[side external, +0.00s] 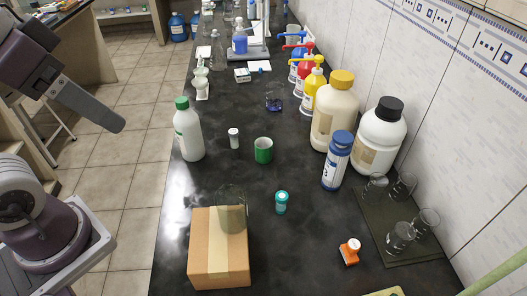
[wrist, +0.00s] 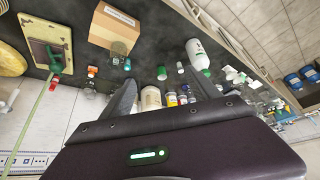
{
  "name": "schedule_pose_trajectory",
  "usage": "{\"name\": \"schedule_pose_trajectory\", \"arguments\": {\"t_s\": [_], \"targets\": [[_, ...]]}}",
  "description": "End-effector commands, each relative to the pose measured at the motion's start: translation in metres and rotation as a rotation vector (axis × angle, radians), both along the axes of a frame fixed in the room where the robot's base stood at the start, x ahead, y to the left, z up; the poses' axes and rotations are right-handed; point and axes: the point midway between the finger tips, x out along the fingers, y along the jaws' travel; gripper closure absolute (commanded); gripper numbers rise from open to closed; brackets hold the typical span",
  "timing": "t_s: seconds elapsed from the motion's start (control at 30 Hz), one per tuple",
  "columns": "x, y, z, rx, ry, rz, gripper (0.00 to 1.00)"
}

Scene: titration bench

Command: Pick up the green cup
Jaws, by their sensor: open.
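The green cup (side external: 263,150) stands upright on the dark bench, near the middle of the side external view. It also shows small in the wrist view (wrist: 161,73), in the gap between my fingertips but well beyond them. My gripper (wrist: 161,76) is open, its two dark grey fingers spread apart with nothing between them. In the side external view my arm is at the left edge, off the bench side and clear of the cup.
Near the cup stand a small white-lidded jar (side external: 234,138), a green-capped white bottle (side external: 188,132), a teal-lidded jar (side external: 281,202) and a blue bottle (side external: 337,161). A cardboard box (side external: 205,250) and glass beaker (side external: 232,212) are in front. Large bottles and glassware line the right wall.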

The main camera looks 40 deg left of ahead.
Motion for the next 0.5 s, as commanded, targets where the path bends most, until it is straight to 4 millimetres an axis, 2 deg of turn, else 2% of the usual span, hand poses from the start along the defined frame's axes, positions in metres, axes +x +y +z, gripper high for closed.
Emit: {"name": "schedule_pose_trajectory", "arguments": {"t_s": [0.03, 0.27, 0.37, 0.5], "targets": [[0.007, -0.001, 0.012, -0.006, -0.007, 0.037, 0.29], [0.101, -0.013, -0.009, -0.236, -0.13, 0.59, 0.29], [0.148, -0.019, -0.023, -0.438, -0.184, 0.854, 0.29], [0.208, -0.028, -0.04, -0.84, -0.214, 1.235, 0.29]]}}
